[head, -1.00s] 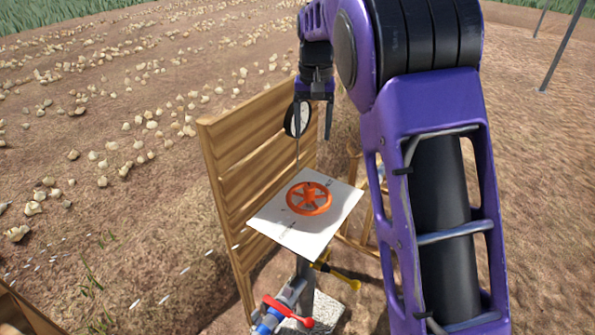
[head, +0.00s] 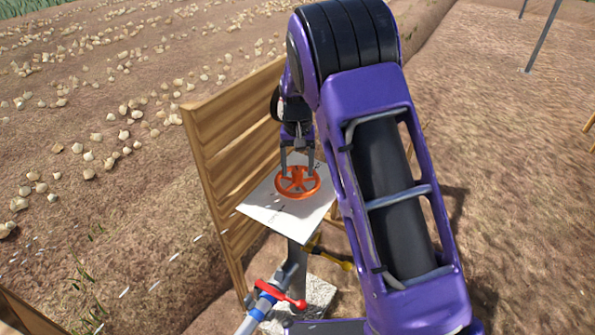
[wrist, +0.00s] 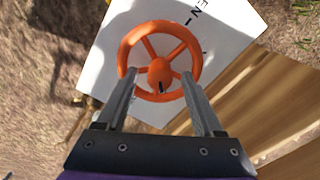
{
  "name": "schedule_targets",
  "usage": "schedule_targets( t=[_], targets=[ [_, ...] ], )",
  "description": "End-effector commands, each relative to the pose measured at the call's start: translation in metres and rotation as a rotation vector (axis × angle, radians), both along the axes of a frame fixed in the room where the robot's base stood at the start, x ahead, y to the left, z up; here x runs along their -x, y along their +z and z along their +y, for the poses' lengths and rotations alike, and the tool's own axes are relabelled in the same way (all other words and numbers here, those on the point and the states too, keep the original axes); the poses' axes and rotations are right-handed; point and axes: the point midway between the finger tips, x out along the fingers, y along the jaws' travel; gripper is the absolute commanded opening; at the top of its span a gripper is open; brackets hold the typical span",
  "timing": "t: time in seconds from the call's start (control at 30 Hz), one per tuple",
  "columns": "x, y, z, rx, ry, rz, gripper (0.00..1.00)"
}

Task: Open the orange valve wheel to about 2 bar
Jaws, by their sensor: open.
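The orange valve wheel (head: 297,183) lies on a white plate (head: 282,212) in the head view. The wrist view also shows the spoked wheel (wrist: 160,72), with a dark mark on its hub. My gripper (head: 299,168) is open over the wheel, pointing down. In the wrist view its fingers (wrist: 158,74) are spread to either side of the hub, with their tips over the wheel. I cannot tell whether they touch it. Part of a dark round rim (head: 275,103), perhaps a gauge, shows beside my arm. Its face is hidden, so no pressure reads.
A wooden slatted panel (head: 222,150) stands close to the left of the plate. Below are a red lever (head: 280,293) on a pipe and a yellow handle (head: 330,257). Onions (head: 90,130) lie across the field. Bare soil is open at right.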

Motion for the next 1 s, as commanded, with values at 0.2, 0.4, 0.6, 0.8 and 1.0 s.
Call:
schedule_targets(
  t=[0.2,0.4,0.6,0.8,1.0],
  targets=[
    [0.0001,-0.0129,-0.0001,0.000,-0.001,0.000,0.69],
    [0.0000,-0.0132,0.0000,0.000,0.000,0.000,0.69],
    [0.0000,-0.0130,0.0000,0.000,0.000,0.000,0.40],
    [0.0000,-0.0129,0.0000,0.000,0.000,0.000,0.04],
    [-0.0001,-0.0130,-0.0001,-0.001,0.013,0.000,0.00]
  ],
)
